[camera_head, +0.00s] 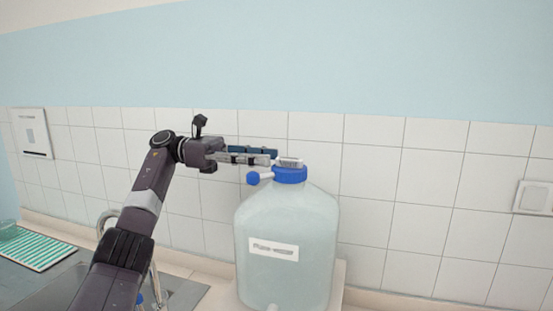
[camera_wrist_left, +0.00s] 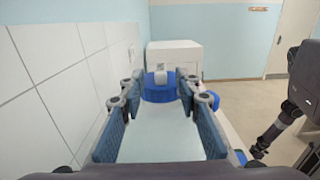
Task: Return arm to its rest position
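My left gripper (camera_head: 272,156) reaches in from the left, level with the top of a large translucent jug (camera_head: 286,225). In the left wrist view, the gripper (camera_wrist_left: 160,92) has its two blue-padded fingers wide apart, with nothing held between them. The jug's blue cap (camera_head: 290,174), with a small white piece (camera_head: 289,162) on top, is close by the fingertips. The cap (camera_wrist_left: 160,92) shows between and beyond the fingers in the wrist view. I cannot tell whether they touch. A dark arm part, seemingly my right arm, shows at the right of the wrist view; its finger state is unclear.
A white tiled wall (camera_head: 400,180) runs close behind the jug. A sink with a curved tap (camera_head: 106,218) and a green striped mat (camera_head: 35,250) lie to the left. A white box (camera_wrist_left: 174,55) stands beyond the jug. Open floor (camera_wrist_left: 235,100) shows at the right.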

